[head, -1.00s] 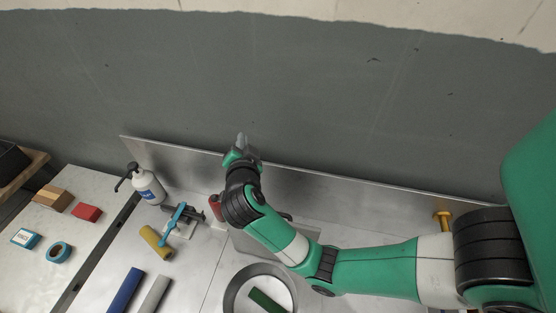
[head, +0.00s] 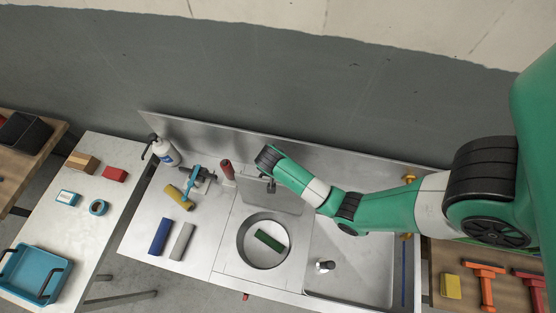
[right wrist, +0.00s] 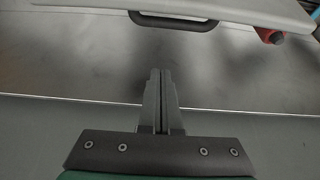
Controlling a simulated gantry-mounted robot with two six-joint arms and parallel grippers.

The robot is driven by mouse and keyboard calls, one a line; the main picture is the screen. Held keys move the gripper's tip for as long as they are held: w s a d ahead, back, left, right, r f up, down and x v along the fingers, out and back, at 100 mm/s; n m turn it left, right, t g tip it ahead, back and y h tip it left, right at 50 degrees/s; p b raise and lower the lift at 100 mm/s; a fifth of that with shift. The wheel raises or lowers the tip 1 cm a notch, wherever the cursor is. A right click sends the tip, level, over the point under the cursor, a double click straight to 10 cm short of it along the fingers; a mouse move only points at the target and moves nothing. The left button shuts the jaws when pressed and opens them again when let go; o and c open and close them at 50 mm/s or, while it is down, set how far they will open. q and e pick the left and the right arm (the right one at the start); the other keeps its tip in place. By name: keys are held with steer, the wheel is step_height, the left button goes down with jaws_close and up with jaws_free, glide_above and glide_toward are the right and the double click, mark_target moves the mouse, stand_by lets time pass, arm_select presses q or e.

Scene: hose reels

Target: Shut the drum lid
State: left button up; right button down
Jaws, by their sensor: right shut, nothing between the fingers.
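The drum is a round metal well (head: 241,250) set in the steel counter, and a green block (head: 270,240) lies inside it. The drum lid (head: 285,201) is a flat grey panel standing raised behind the well, so the drum is open. In the right wrist view the lid (right wrist: 225,12) crosses the top, with its dark bar handle (right wrist: 180,22). My right gripper (head: 271,186) is at the lid's upper left part in the head view. In the wrist view its fingers (right wrist: 160,72) are together and empty, apart from the handle. My left gripper is not in view.
A red bottle (head: 227,170) stands left of the lid; a white pump bottle (head: 166,152) is farther left. Blue (head: 160,236) and grey (head: 182,241) blocks lie left of the drum. A recessed tray (head: 345,275) is at the right. A steel backsplash (head: 330,168) runs behind.

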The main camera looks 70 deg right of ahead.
steer(key=f, duration=0.1)
steer(key=a+f, duration=0.1)
steer(key=f, duration=0.3)
steer(key=shift+a+f, duration=0.25)
